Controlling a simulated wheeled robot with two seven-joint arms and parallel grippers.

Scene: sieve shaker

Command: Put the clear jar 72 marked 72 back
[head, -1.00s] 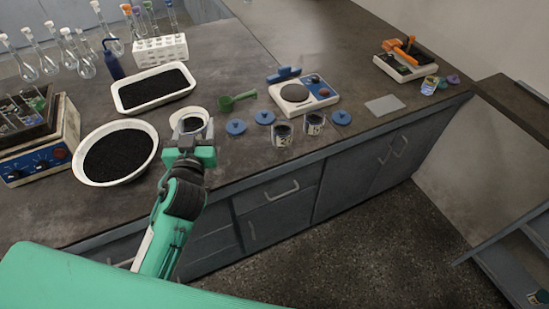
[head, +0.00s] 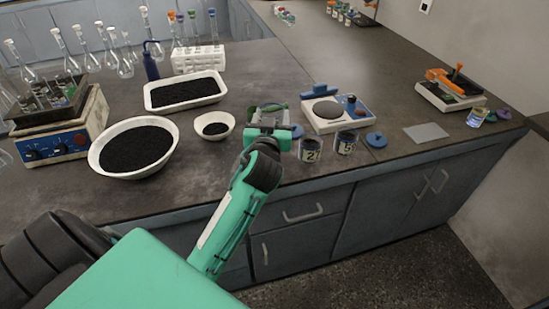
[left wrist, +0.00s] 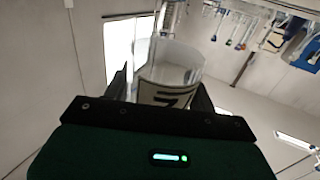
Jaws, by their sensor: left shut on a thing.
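My left gripper (head: 268,120) is over the bench, right of the small white bowl. It is shut on a clear jar (left wrist: 172,72), which shows between the fingers in the left wrist view. The jar looks empty and has a pale label with dark figures, partly hidden by the gripper, so I cannot read the whole mark. In the head view the gripper mostly hides this jar. Two other labelled jars with dark contents, a left one (head: 311,149) and a right one (head: 346,142), stand upright to the right of the gripper. My right gripper is not in view.
The small bowl (head: 229,121) holds black grains, as do the large bowl (head: 106,166) and white tray (head: 149,95). A balance (head: 359,123) stands behind the jars. Blue lids lie nearby, one at the right (head: 376,140). The shaker (head: 70,145) is at left.

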